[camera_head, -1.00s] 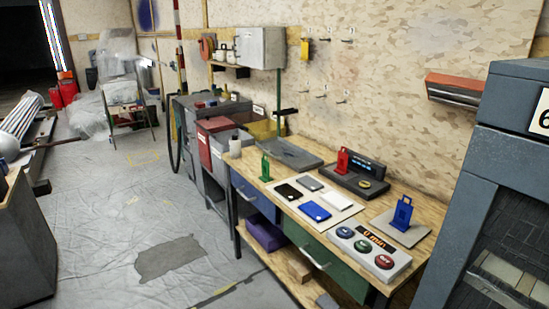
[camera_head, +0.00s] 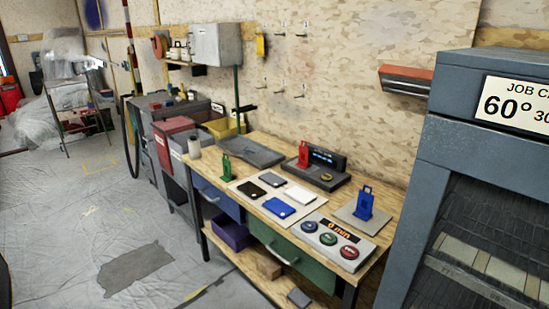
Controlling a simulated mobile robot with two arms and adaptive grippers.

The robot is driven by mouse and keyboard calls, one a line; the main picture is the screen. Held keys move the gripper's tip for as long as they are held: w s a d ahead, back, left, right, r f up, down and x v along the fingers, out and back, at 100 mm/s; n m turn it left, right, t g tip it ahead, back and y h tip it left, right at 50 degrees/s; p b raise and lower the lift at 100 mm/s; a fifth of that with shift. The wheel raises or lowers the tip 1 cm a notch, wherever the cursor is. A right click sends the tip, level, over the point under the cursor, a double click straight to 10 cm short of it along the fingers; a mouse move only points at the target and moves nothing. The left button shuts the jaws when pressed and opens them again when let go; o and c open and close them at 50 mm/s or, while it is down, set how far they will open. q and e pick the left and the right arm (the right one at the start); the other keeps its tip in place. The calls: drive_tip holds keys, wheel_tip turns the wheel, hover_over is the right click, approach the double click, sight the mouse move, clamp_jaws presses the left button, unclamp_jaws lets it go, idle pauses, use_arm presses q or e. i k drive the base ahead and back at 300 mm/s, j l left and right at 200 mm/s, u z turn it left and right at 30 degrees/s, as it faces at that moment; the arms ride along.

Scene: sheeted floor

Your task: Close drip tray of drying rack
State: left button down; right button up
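A large grey cabinet (camera_head: 455,150) stands at the right edge, cut off by the frame; it looks like the drying rack, though I cannot be sure. Its front opening shows a dark slatted inside with a pale strip (camera_head: 490,266) across it. I cannot make out a drip tray; the cabinet's lower part is outside the frame. Neither of my grippers is in view.
A wooden workbench (camera_head: 312,196) with blue and green drawers stands left of the cabinet. It holds a button panel (camera_head: 335,240), coloured tags and flat cards. A red-topped wall unit (camera_head: 405,79) hangs above.

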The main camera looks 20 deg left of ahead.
sight(259, 156)
drive_tip(key=i+j+z, duration=0.35)
drive_tip(key=j, duration=0.25)
drive_tip(key=i+j+z, duration=0.2)
drive_tip(key=j+z, duration=0.2)
drive_tip(key=j, duration=0.25)
drive_tip(key=i, duration=0.05)
